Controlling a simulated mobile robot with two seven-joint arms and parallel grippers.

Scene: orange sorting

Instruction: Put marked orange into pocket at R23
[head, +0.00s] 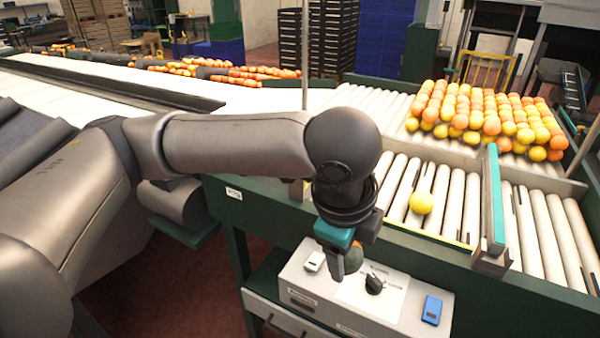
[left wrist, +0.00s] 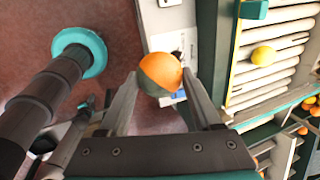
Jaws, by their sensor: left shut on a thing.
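The white rollers (head: 400,185) lie behind and to the right of the gripper. I cannot read a mark R23 anywhere. My right gripper does not show.
One yellow fruit (head: 421,203) lies on the rollers, also in the left wrist view (left wrist: 263,56). A teal-topped divider (head: 494,200) stands to its right. A heap of oranges (head: 485,115) lies behind. The box carries a black knob (head: 374,284) and a blue device (head: 432,310).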

